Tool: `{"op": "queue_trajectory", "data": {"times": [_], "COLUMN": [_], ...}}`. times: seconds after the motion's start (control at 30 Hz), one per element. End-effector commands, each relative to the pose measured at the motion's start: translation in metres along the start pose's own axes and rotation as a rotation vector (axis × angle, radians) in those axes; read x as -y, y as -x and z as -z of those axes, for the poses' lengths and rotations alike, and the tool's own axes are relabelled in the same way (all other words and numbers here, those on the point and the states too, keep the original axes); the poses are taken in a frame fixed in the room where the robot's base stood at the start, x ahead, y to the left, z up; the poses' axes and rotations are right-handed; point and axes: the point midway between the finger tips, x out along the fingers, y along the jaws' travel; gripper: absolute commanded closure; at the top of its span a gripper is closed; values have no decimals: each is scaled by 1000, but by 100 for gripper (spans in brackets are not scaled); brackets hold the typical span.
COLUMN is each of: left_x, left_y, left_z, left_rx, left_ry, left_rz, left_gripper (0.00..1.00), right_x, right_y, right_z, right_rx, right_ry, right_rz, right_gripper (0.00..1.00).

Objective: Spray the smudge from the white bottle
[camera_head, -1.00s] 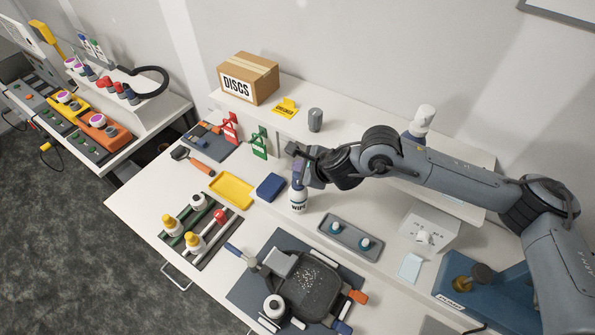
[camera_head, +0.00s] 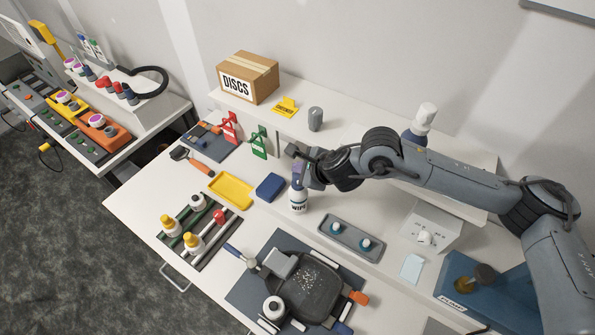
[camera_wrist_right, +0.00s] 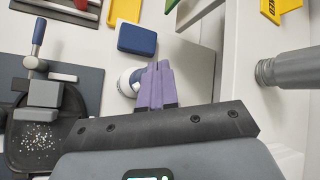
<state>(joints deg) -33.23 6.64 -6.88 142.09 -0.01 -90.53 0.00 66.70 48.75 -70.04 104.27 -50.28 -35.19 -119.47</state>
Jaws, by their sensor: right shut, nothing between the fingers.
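A white bottle (camera_head: 298,204) with a dark label reading "WIPE" stands upright on the bench. My right gripper (camera_head: 297,171) is at its top, with its purple fingers shut and empty. In the right wrist view the fingers (camera_wrist_right: 157,78) lie just beside the round white bottle (camera_wrist_right: 127,82) and partly cover it; whether they touch cannot be told. My left gripper is not in view.
A blue block (camera_head: 270,187) and yellow tray (camera_head: 231,191) lie left of the bottle. A grey tray (camera_head: 350,239) with two teal-ringed pieces is to the right. A grey cylinder (camera_head: 315,119) and a second white-topped bottle (camera_head: 424,120) stand on the raised shelf.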

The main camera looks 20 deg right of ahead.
Motion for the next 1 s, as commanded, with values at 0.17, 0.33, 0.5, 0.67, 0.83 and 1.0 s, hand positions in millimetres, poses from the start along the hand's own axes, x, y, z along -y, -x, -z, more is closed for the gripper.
{"op": "queue_trajectory", "data": {"times": [0.17,0.33,0.5,0.67,0.83,1.0], "left_x": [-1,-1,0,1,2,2], "left_y": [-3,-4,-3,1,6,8], "left_z": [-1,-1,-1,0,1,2], "left_rx": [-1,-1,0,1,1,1], "left_ry": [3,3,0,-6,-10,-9], "left_rz": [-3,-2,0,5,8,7], "left_gripper": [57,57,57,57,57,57], "right_x": [-2,-2,-1,2,6,9], "right_y": [-2,-2,-2,2,9,12], "right_z": [1,2,1,-2,-6,-9], "right_rx": [0,-1,-1,0,0,0], "right_ry": [0,0,0,0,-1,0], "right_rz": [-1,-1,-1,0,0,0], "right_gripper": [100,100,100,100,100,100]}}
